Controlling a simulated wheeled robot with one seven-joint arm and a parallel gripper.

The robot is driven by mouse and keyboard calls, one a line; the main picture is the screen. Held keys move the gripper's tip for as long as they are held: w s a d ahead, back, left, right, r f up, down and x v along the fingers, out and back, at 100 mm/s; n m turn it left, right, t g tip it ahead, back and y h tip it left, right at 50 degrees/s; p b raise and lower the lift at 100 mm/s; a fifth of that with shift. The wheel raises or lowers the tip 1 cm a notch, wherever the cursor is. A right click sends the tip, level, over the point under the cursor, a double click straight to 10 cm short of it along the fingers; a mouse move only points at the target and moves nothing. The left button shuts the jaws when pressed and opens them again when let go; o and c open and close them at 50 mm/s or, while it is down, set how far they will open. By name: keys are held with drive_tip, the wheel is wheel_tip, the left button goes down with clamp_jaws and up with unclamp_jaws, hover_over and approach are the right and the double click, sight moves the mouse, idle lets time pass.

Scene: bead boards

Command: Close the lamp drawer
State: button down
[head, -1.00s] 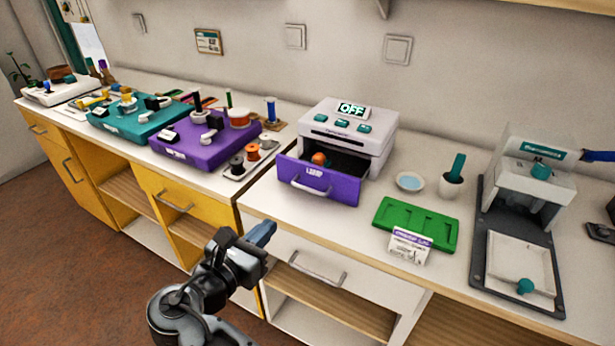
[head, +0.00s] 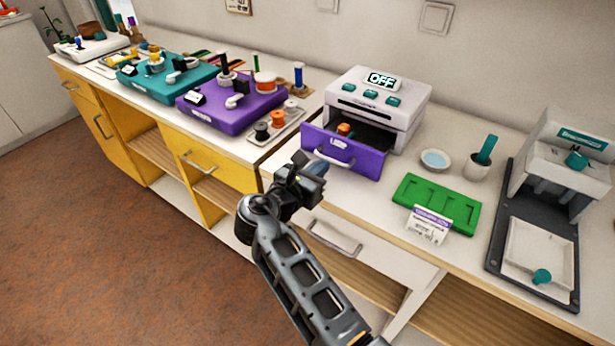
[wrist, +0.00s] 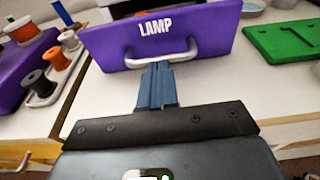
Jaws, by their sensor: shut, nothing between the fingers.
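The lamp drawer (head: 343,153) is a purple drawer with a light handle, standing open out of the front of a white machine (head: 378,95). An orange thing (head: 345,129) sits inside it. In the wrist view the purple front (wrist: 190,35) with the word LAMP and its handle (wrist: 150,57) lie straight ahead. My gripper (head: 314,168) is shut and empty, just in front of the drawer front. In the wrist view its blue fingertips (wrist: 157,85) are together, just below the handle; I cannot tell whether they touch it.
A purple board (head: 232,104) and a tray of spools (head: 275,127) lie to the left. A green tray (head: 436,203), a small dish (head: 435,159) and a white press (head: 560,165) stand to the right. White counter shows in front of the drawer.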

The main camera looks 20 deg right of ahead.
sight(348, 139)
drive_tip(key=shift+x, duration=0.8)
drive_tip(key=x, duration=0.3)
drive_tip(key=r+x, duration=0.1)
drive_tip(key=x, duration=0.2)
drive_tip(key=r+x, duration=0.1)
drive_tip(key=x, duration=0.3)
drive_tip(key=shift+w+d, duration=0.15)
drive_tip(key=shift+d, duration=0.2)
drive_tip(key=shift+w+d, duration=0.2)
drive_tip(key=shift+d, duration=0.1)
drive_tip(key=shift+d+r, duration=0.1)
drive_tip(key=shift+r, duration=0.05)
drive_tip(key=shift+d+r, duration=0.1)
